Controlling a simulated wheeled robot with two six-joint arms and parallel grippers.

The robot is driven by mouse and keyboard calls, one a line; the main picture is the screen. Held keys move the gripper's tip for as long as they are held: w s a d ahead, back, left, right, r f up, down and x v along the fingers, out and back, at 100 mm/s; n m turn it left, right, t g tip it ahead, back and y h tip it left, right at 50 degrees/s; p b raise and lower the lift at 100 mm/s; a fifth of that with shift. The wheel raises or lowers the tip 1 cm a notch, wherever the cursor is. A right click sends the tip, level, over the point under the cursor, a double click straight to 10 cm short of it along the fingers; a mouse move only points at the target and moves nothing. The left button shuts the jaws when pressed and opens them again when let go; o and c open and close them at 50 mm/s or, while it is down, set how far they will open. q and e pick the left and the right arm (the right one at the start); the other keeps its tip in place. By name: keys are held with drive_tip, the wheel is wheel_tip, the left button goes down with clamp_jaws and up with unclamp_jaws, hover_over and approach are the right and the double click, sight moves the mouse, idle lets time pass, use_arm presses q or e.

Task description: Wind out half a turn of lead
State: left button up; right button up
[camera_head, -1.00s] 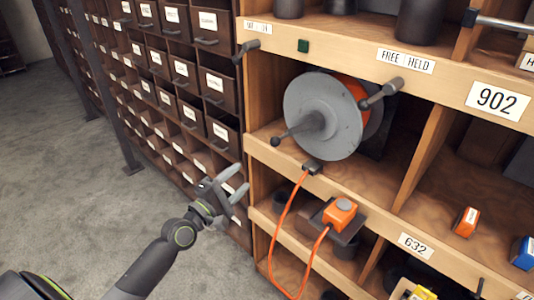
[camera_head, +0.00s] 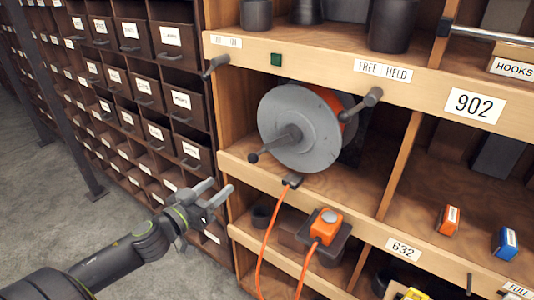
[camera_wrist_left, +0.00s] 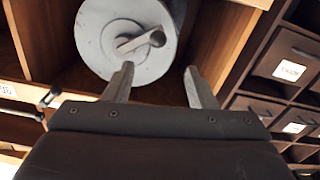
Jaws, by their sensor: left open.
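The reel is a grey disc (camera_head: 304,140) with an orange lead wound behind it, in a shelf bay of the wooden rack. Its crank ends in a dark knob (camera_head: 253,158) at the lower left of the disc. The orange lead (camera_head: 262,262) hangs in a loop from a dark guide (camera_head: 292,181) on the shelf edge to an orange plug box (camera_head: 326,224) below. My left gripper (camera_head: 218,193) is open and empty, below and left of the reel, apart from it. In the left wrist view the reel (camera_wrist_left: 105,35) shows beyond the open fingers (camera_wrist_left: 158,82). My right gripper is not in view.
Labelled drawers (camera_head: 180,101) stand at the left. Small orange (camera_head: 448,219) and blue (camera_head: 506,243) boxes sit on the right shelf.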

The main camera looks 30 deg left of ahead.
use_arm(q)
approach(258, 153)
drive_tip(key=w, duration=1)
drive_tip(key=shift+d+f+b, duration=0.3)
drive_tip(key=shift+d+b, duration=0.05)
drive_tip(key=shift+d, duration=0.05)
clamp_jaws()
idle(0.4)
